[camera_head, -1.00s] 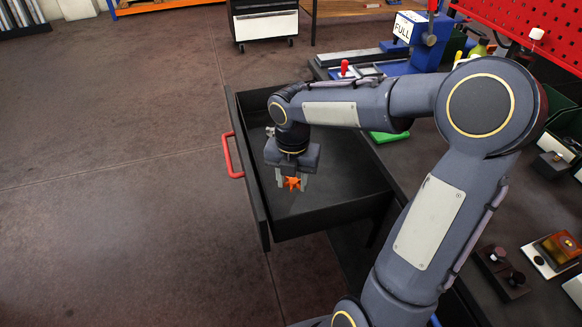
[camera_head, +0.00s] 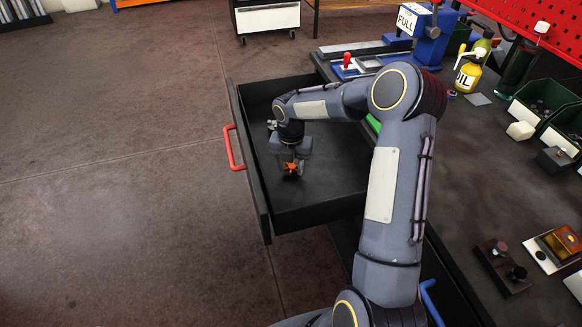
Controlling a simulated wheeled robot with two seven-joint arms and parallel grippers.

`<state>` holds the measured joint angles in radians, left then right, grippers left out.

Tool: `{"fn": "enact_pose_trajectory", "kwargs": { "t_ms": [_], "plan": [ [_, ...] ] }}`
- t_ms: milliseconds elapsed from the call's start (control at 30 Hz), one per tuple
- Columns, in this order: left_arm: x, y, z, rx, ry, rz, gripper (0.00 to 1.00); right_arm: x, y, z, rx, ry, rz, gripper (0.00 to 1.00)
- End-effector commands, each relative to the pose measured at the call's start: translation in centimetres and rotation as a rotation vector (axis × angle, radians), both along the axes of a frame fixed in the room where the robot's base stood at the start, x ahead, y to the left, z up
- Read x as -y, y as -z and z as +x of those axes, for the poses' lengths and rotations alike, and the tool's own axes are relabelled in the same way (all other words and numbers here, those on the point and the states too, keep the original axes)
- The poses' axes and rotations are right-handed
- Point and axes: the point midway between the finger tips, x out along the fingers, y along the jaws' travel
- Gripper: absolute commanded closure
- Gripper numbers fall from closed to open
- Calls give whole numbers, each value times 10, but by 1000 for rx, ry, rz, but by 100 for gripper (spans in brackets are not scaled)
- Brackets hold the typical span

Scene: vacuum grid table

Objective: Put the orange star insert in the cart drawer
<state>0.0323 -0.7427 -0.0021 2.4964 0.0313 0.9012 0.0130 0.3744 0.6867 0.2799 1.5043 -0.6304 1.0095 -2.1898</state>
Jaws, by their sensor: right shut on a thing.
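The orange star insert (camera_head: 290,168) is between the fingers of my right gripper (camera_head: 291,172), which is shut on it. The gripper points down inside the open cart drawer (camera_head: 330,193), low over its dark floor. I cannot tell whether the star touches the drawer floor. The drawer is pulled out to the left and has a red handle (camera_head: 233,148) on its front. My right arm hides part of the drawer's right side. My left gripper is not in view.
The dark worktop to the right carries a yellow oil bottle (camera_head: 468,74), a blue block marked FULL (camera_head: 432,40), green bins (camera_head: 540,100) and an amber-topped fixture (camera_head: 562,243). A white-fronted cabinet (camera_head: 267,18) stands at the back. The floor at left is clear.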

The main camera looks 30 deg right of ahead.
Motion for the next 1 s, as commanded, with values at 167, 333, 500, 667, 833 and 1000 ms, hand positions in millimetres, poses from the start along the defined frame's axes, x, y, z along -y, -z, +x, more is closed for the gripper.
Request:
{"fn": "enact_pose_trajectory", "kwargs": {
  "t_ms": [167,333,500,667,833,1000],
  "plan": [
    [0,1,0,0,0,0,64,0,8,0,1,1,0,86],
    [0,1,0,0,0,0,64,0,9,0,1,0,0,86],
    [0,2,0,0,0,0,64,0,11,0,1,0,0,52],
    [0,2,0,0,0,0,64,0,11,0,1,0,0,40],
    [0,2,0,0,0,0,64,0,11,0,1,0,0,40],
    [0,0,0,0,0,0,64,0,1,1,4,1,0,40]
  ]
}}
